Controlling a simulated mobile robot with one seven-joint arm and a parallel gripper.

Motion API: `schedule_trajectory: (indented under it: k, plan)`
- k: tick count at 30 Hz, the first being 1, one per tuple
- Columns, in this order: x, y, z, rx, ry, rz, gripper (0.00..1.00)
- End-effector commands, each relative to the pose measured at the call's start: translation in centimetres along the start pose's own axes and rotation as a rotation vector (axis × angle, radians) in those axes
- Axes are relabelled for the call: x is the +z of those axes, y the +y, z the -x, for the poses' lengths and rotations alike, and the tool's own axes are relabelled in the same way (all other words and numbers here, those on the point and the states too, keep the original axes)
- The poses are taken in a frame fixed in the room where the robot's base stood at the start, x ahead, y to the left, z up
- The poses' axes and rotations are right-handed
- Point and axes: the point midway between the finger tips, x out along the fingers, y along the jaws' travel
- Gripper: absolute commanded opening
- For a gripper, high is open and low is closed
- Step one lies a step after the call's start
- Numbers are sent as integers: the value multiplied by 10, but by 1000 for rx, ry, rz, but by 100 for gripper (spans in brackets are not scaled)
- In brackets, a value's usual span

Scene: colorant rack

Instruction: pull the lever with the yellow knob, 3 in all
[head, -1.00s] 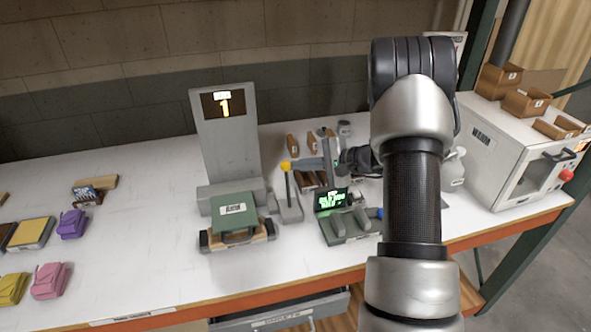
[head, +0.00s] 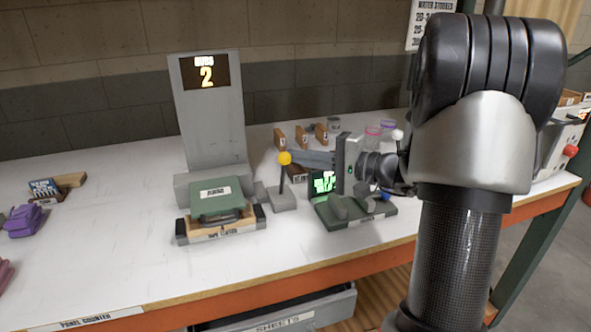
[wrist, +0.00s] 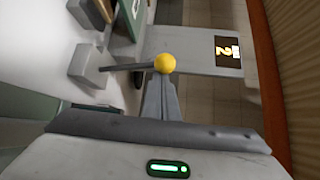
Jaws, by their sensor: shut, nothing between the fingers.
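The lever's yellow knob (head: 285,158) sits on a thin dark stem rising from a small grey base (head: 284,201) beside the display stand. The stem looks near upright. My gripper (head: 298,157) comes in from the right with its fingers shut and empty, tips at the knob's height. In the wrist view the yellow knob (wrist: 165,63) is right at the tips of my gripper (wrist: 164,80); I cannot tell whether they touch. The display (head: 206,72) on the tall grey stand reads 2, and shows in the wrist view (wrist: 229,52).
A green-topped block in a wooden tray (head: 222,228) stands in front of the display stand. A green fixture with a lit screen (head: 323,182) is just right of the lever, under my arm. Small brown boxes (head: 301,136) stand behind.

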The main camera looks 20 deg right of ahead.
Motion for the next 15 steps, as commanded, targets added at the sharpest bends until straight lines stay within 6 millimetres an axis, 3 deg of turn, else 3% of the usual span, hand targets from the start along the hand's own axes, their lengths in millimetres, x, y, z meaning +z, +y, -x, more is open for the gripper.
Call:
schedule_trajectory:
  k: [15]
  plan:
    - [16, 14, 14, 2, -6, -2, 0]
